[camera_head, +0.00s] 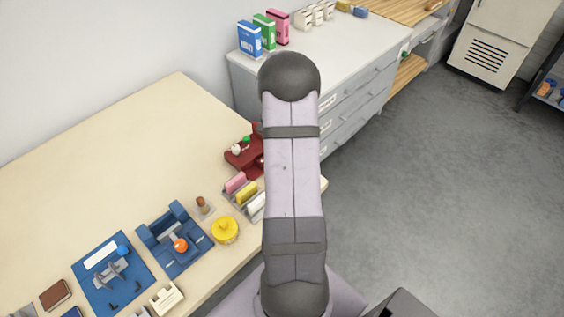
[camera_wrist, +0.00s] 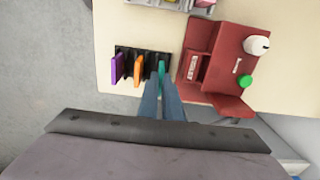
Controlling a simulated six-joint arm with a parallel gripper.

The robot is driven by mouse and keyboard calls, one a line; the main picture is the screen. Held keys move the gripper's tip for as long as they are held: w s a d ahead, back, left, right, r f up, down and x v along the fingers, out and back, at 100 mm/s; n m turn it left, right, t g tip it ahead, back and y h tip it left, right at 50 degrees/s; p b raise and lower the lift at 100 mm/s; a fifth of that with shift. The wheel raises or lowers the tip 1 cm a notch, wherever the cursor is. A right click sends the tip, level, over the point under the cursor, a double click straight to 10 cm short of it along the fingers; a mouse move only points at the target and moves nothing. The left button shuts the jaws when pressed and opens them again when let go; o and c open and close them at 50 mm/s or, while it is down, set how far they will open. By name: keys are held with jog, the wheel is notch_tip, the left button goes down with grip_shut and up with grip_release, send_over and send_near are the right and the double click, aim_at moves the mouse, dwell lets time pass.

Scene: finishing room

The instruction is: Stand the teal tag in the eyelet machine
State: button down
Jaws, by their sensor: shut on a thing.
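The teal tag (camera_wrist: 162,69) is seen edge-on in the wrist view, at the right end of a dark slotted rack (camera_wrist: 147,56). My gripper (camera_wrist: 159,84) reaches over the rack and is shut on the teal tag. Whether the tag's lower edge is still in its slot I cannot tell. The red machine, likely the eyelet machine (camera_wrist: 221,66), stands just right of the rack, with a white knob and a green button. It also shows in the head view (camera_head: 243,154), partly hidden by my arm. My gripper and the tag are hidden there.
A purple tag (camera_wrist: 117,68) and an orange tag (camera_wrist: 138,70) stand in the rack left of my gripper. In the head view, a holder of coloured pads (camera_head: 245,194), a yellow round thing (camera_head: 225,230) and a blue fixture (camera_head: 172,240) share the table. The table's back is clear.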

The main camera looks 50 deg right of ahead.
jog(key=shift+r+p, duration=2)
jog(key=shift+r, duration=0.85)
jog(key=shift+w+a, duration=0.15)
jog(key=shift+a, duration=0.1)
jog(key=shift+n, duration=0.6)
jog(key=w, duration=0.2)
jog(key=w+a+f+p, duration=0.1)
jog(key=w, duration=0.1)
jog(key=w+a+f+p, duration=0.1)
jog(key=w, duration=0.1)
jog(key=shift+a, duration=0.2)
jog(key=shift+w+d+r+m, duration=0.6)
jog(key=shift+w+r, duration=0.1)
jog(key=shift+r, duration=0.15)
